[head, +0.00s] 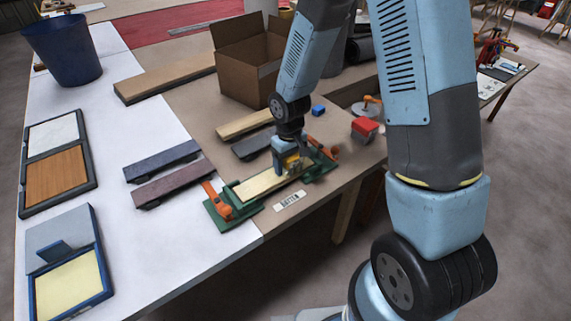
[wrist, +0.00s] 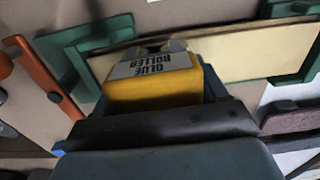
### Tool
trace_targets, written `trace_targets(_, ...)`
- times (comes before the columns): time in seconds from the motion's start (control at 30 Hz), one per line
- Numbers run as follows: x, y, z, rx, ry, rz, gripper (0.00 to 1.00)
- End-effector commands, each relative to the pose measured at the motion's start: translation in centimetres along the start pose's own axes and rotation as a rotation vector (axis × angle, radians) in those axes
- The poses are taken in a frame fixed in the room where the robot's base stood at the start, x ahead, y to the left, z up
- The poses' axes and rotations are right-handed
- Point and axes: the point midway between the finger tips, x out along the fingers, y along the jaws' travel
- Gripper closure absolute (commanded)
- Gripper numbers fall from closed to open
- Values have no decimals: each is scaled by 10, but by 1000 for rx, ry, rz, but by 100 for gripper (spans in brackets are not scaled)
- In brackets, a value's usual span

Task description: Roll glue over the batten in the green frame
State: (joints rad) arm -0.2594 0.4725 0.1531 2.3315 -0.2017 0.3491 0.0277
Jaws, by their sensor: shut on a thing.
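The green frame (head: 249,211) lies on the workbench and holds a pale wooden batten (head: 258,187). An orange clamp (head: 216,199) sits at its left end and another (head: 322,147) at its right end. My gripper (head: 288,160) is shut on the yellow glue roller (wrist: 155,92), whose grey label reads "GLUE ROLLER". The roller is over the right part of the batten in the head view. In the wrist view the batten (wrist: 235,55) passes just beyond the roller. I cannot tell whether the roller touches it; its underside is hidden.
A blue-rimmed tray (head: 107,286) with a pale yellow pad lies at the front left. Dark strips (head: 166,187) lie left of the frame. A cardboard box (head: 240,75) stands behind. A red block (head: 365,127) and small blue cube (head: 318,110) lie to the right.

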Motion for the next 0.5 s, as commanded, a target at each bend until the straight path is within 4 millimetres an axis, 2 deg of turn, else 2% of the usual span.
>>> trace_targets(0.03,3,8,3,8,-7,2,100)
trace_targets(0.3,2,25,3,9,-8,2,100)
trace_targets(0.5,1,31,3,8,-7,2,100)
